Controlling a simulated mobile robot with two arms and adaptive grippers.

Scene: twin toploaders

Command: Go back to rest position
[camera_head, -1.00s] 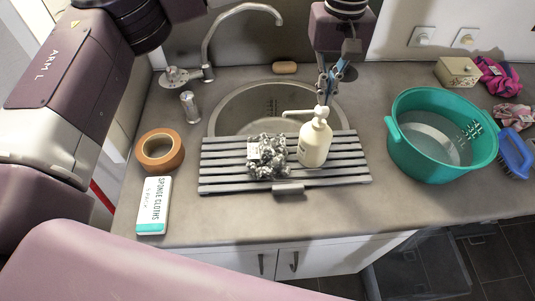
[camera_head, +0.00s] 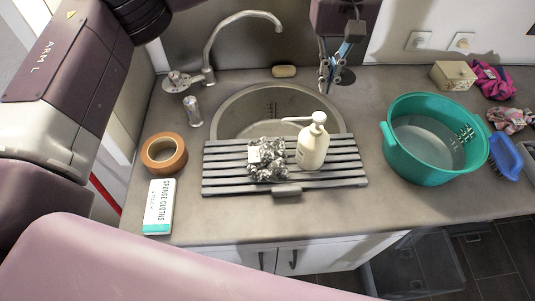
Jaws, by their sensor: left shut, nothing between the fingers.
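My left arm comes in from the left and along the top of the head view. Its gripper (camera_head: 326,86) points down above the right back part of the sink, behind the soap dispenser. Its fingers are together with nothing held between them. The cream pump dispenser (camera_head: 312,146) stands upright on the grey slatted rack (camera_head: 222,173), apart from the gripper. A crumpled grey metallic scourer (camera_head: 268,161) lies on the rack to the left of the dispenser. My right gripper is not in view.
A round sink (camera_head: 235,119) with a curved tap (camera_head: 208,50) lies behind the rack. A teal basin (camera_head: 433,170) stands right. Tape (camera_head: 163,152) and a sponge cloths pack (camera_head: 158,206) lie left. A blue brush (camera_head: 505,155) and pink cloth (camera_head: 493,80) are far right.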

